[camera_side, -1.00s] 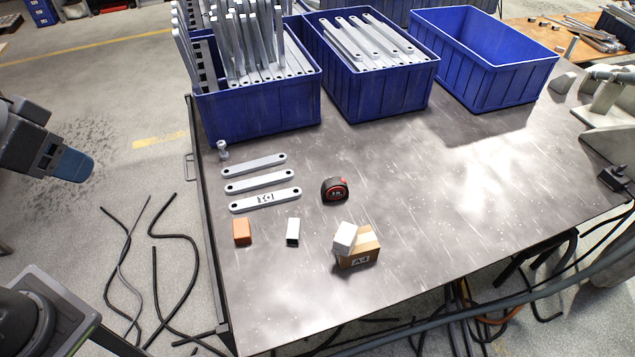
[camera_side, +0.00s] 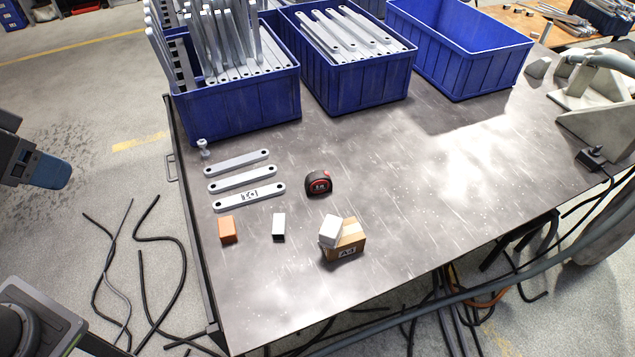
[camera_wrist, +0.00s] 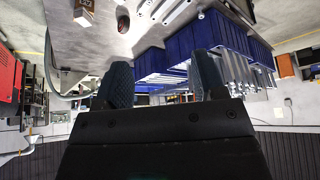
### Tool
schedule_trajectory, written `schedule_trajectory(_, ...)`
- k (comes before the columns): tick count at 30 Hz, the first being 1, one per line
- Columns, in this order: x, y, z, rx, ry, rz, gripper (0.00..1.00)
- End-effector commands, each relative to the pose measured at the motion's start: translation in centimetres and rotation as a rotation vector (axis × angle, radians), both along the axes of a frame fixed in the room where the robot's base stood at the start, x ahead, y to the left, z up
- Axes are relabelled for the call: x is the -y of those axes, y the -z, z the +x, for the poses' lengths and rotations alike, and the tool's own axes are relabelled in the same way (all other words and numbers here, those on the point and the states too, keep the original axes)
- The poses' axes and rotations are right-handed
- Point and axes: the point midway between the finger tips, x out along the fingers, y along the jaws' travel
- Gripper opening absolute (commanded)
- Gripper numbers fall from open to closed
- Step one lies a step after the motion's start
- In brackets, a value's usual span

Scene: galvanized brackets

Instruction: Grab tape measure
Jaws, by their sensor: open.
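The tape measure (camera_side: 319,182), black with red trim, sits on the dark metal table, right of the flat grey brackets. It also shows near the top of the wrist view (camera_wrist: 122,20). My gripper shows at the left edge of the side view (camera_side: 48,171), off the table and well away from the tape measure. In the wrist view its two dark blue fingers stand apart with nothing between them (camera_wrist: 163,80). The fingers hide part of the background there.
Blue bins (camera_side: 240,108) line the table's back; two hold brackets and the right one (camera_side: 460,60) looks empty. An orange block (camera_side: 227,229), a small white-and-black block (camera_side: 279,227) and a cardboard box (camera_side: 343,243) with a white block (camera_side: 331,231) are nearby.

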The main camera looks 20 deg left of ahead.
Motion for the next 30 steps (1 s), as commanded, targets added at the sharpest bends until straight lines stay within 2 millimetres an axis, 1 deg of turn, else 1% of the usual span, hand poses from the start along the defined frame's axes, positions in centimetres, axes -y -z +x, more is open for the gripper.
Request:
schedule_trajectory(5,0.0,0.0,0.0,0.000,0.001,0.000,0.64)
schedule_trajectory(7,0.1,-0.2,0.4,-0.002,0.008,0.001,0.64)
schedule_trajectory(8,0.1,-0.3,0.7,-0.004,0.015,0.001,0.64)
schedule_trajectory(11,0.6,-1.1,2.5,-0.018,0.059,0.004,0.64)
schedule_trajectory(14,1.4,-2.0,5.8,-0.033,0.131,0.009,0.64)
schedule_trajectory(16,2.2,-2.4,8.5,-0.044,0.191,0.012,0.64)
schedule_trajectory(20,3.8,-2.4,13.7,-0.060,0.299,0.020,0.64)
schedule_trajectory(21,4.3,-2.2,15.3,-0.063,0.331,0.021,0.64)
schedule_trajectory(23,5.1,-1.6,17.7,-0.070,0.380,0.024,0.64)
schedule_trajectory(24,5.7,-1.1,19.3,-0.073,0.412,0.025,0.64)
schedule_trajectory(26,6.6,-0.2,21.7,-0.077,0.461,0.029,0.64)
schedule_trajectory(27,7.2,0.6,23.2,-0.081,0.492,0.030,0.64)
schedule_trajectory(29,8.2,2.0,25.5,-0.085,0.539,0.032,0.64)
schedule_trajectory(30,8.9,3.0,26.9,-0.087,0.570,0.033,0.64)
